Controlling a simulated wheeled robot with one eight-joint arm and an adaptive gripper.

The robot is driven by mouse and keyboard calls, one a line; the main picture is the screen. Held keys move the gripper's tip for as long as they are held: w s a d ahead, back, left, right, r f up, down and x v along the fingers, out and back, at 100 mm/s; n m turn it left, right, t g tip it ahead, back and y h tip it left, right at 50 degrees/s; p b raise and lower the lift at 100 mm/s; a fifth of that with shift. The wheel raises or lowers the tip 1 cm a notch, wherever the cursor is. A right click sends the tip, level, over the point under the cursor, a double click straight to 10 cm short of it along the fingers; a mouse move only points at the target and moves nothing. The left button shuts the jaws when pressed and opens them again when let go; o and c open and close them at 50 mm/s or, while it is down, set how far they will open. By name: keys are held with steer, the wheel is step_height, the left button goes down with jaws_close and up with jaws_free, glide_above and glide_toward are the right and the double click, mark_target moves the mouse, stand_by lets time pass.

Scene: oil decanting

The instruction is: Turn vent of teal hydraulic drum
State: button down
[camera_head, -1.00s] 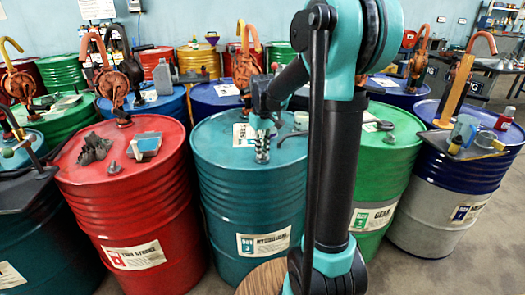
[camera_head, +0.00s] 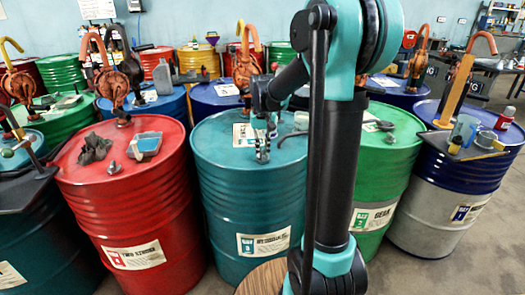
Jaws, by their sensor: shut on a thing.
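The teal hydraulic drum (camera_head: 248,195) stands upright in the middle, with a white label (camera_head: 263,244) on its side and a paper on its top. My gripper (camera_head: 264,155) points down at the drum's top near its front edge, left of my upright arm link. Its fingers are close around something small at the lid, and it is shut on it. The vent itself is hidden by the fingers, so its angle does not show.
A green drum (camera_head: 385,180) and a blue-grey drum (camera_head: 450,175) stand on the right. Drums with orange pumps fill the back.

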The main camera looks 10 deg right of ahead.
mark_target(263, 152)
steer(key=c, duration=1.5)
jaws_free()
steer(key=shift+c, duration=0.2)
step_height(263, 152, up, 12)
steer(key=shift+f, duration=0.1)
steer(key=s+d+f+t, duration=0.2)
steer(key=s+f, duration=0.8)
steer(key=s, duration=0.1)
steer(key=s+d+f+t, duration=0.2)
steer(key=s+f, duration=0.9)
steer(key=shift+s+f, duration=0.3)
steer(key=shift+s, duration=0.05)
